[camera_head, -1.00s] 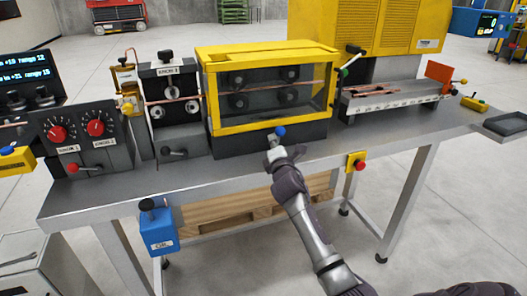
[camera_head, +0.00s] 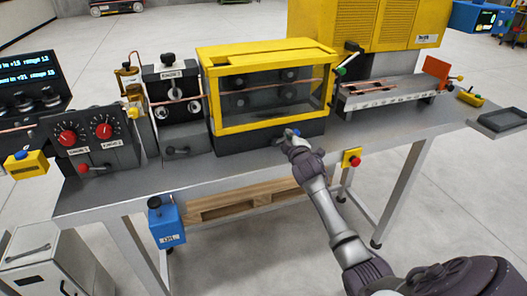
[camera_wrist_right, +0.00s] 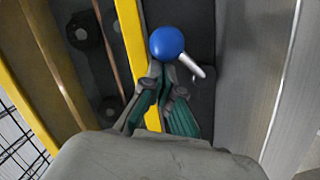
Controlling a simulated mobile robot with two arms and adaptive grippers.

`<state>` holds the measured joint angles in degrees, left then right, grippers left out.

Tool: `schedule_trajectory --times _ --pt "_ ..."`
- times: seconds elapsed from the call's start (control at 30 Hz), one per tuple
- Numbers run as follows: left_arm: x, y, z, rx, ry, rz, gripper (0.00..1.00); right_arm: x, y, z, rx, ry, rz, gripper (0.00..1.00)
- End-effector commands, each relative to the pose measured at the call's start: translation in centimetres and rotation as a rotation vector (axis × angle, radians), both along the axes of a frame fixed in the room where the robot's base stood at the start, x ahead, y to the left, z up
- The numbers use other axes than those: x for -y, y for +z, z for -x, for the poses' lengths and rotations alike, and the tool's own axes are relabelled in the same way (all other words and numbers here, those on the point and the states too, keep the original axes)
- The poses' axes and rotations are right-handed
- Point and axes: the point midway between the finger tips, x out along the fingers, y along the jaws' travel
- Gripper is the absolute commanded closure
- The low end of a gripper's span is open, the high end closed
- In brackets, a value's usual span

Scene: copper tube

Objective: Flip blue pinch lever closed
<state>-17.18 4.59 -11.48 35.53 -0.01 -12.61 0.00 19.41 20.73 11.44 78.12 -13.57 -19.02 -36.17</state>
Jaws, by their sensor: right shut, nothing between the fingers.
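The blue pinch lever is a blue ball knob (camera_wrist_right: 167,42) on a short silver rod (camera_wrist_right: 192,68). In the head view only a little of the blue knob (camera_head: 296,132) shows, at the front of the dark base under the yellow-framed machine (camera_head: 262,128). My right gripper (camera_head: 290,140) is at the knob. In the right wrist view the fingers of my right gripper (camera_wrist_right: 163,72) are shut and empty, with the tips right by the ball; I cannot tell whether they touch it. My left gripper is not in view.
Left of the machine stand a roller unit (camera_head: 172,95) and a control box with red dials (camera_head: 90,145). A red button on a yellow box (camera_head: 352,158) is at the table's front edge, right of my gripper. A lever with a green knob (camera_head: 341,71) is at the machine's right.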

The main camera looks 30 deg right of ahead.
Motion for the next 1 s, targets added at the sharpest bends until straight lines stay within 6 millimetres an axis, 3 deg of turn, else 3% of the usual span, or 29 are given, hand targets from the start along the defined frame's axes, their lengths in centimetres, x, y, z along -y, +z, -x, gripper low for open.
schedule_trajectory --times 0.33,1.0 --pt "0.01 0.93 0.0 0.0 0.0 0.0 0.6 0.84 -0.43 0.23 0.026 -0.002 -0.123 1.0" --pt "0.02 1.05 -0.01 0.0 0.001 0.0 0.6 0.95 -0.61 0.29 0.029 -0.002 -0.142 1.0"
